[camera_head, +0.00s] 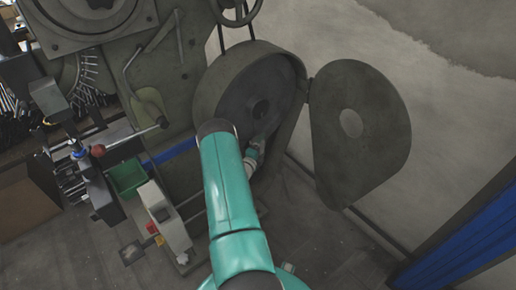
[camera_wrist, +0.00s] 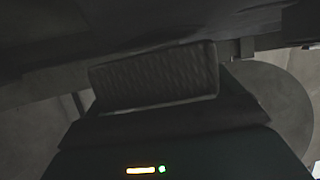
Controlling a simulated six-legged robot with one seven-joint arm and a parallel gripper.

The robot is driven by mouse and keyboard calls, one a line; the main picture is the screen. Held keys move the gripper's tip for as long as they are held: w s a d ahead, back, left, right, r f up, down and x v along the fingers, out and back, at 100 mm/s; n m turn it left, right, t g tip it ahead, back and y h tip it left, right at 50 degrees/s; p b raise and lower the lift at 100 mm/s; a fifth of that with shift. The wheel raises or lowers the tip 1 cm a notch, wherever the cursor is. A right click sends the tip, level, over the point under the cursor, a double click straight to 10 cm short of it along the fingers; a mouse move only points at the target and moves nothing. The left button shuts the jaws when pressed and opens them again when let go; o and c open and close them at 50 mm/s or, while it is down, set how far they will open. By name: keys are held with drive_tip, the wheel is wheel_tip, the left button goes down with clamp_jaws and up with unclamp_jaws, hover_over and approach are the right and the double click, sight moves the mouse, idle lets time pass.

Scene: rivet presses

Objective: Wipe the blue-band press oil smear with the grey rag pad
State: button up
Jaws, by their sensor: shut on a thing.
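The press (camera_head: 170,85) stands at the upper middle of the head view, with a blue band (camera_head: 175,152) low on its body. Its rounded housing is open, showing a dark inside (camera_head: 240,98) with a round hub. My arm reaches into this opening, and my gripper (camera_head: 262,139) is inside, low and right of the hub, partly hidden by the housing and the arm. In the wrist view the quilted grey rag pad (camera_wrist: 155,76) is held at my gripper (camera_wrist: 158,106), close under a dark surface. Contact cannot be told. I cannot make out the oil smear.
The housing's cover (camera_head: 360,135) is swung open to the right. A handwheel (camera_head: 236,10) is above the housing. A green bin (camera_head: 127,178) and a pale control box (camera_head: 165,217) stand at lower left. A blue panel (camera_head: 465,240) stands at lower right. Some floor is bare between.

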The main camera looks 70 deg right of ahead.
drive_tip(key=shift+s+d+r, duration=0.3)
drive_tip(key=shift+d+r, duration=0.1)
drive_tip(key=shift+d, duration=0.2)
drive_tip(key=shift+s+d+r, duration=0.25)
drive_tip(key=shift+d+r, duration=0.1)
drive_tip(key=shift+d, duration=0.2)
drive_tip(key=shift+a, duration=0.1)
drive_tip(key=shift+w+a+f, duration=0.1)
drive_tip(key=shift+w+a, duration=0.45)
drive_tip(key=shift+a, duration=0.25)
drive_tip(key=shift+w+a, duration=0.5)
drive_tip(key=shift+a, duration=0.3)
drive_tip(key=shift+w+a+f, duration=0.1)
drive_tip(key=shift+a+f, duration=0.05)
drive_tip(key=shift+a, duration=0.35)
drive_tip(key=a, duration=0.1)
drive_tip(key=w+a, duration=0.1)
drive_tip(key=a, duration=0.1)
drive_tip(key=shift+w+f, duration=0.1)
drive_tip(key=shift+w, duration=0.1)
drive_tip(key=s+a, duration=0.2)
drive_tip(key=s, duration=0.3)
drive_tip(key=shift+s+a, duration=0.2)
drive_tip(key=shift+a, duration=0.2)
